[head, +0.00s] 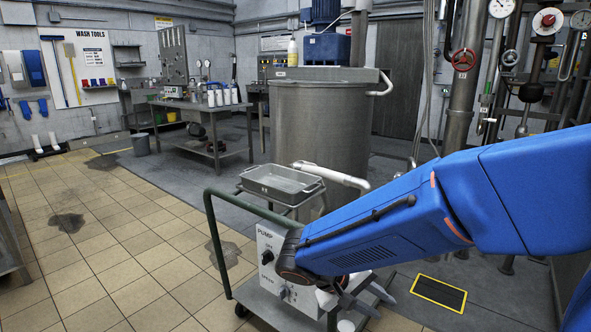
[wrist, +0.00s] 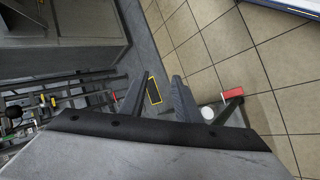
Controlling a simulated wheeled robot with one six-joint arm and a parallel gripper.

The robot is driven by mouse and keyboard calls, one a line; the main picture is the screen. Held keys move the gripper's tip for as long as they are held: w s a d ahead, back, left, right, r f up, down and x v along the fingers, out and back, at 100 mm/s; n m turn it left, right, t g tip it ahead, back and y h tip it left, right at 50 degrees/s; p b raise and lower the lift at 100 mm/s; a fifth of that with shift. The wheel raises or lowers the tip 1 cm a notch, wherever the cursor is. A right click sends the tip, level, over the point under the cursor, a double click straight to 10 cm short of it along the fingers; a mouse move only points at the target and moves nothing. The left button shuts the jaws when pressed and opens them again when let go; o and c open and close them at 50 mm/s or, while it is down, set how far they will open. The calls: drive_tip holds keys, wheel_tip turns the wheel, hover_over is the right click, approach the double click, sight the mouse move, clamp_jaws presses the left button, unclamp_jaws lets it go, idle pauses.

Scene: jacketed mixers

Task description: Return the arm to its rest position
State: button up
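My blue arm (head: 390,225) reaches in from the right of the head view and slopes down to the left, its wrist in front of the pump cart. My gripper (head: 382,298) is low beside the cart; its grey fingers show only partly there. In the wrist view my gripper (wrist: 159,82) has its two dark fingers spread apart, with nothing between them but floor and a yellow-edged floor plate (wrist: 154,91) beyond.
The pump panel (head: 268,262) stands on a cart with a green handle (head: 209,235), close to my wrist. Behind it are a grey tray (head: 283,185) and a large steel vessel (head: 320,125). Pipes with a red valve wheel (head: 463,60) stand at right. Tiled floor at left is mostly clear.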

drive_tip(key=s+d+r+m+t+y, duration=0.1)
drive_tip(key=s+d+r+y, duration=0.1)
drive_tip(key=s+d+y, duration=0.2)
drive_tip(key=s+d+r+m+t+y, duration=0.1)
drive_tip(key=s+d+y, duration=0.4)
drive_tip(key=s, duration=0.5)
drive_tip(key=shift+d+r+t, duration=0.4)
drive_tip(key=shift+r+t, duration=0.1)
drive_tip(key=shift+r, duration=0.5)
drive_tip(key=shift+s, duration=0.1)
idle(0.9)
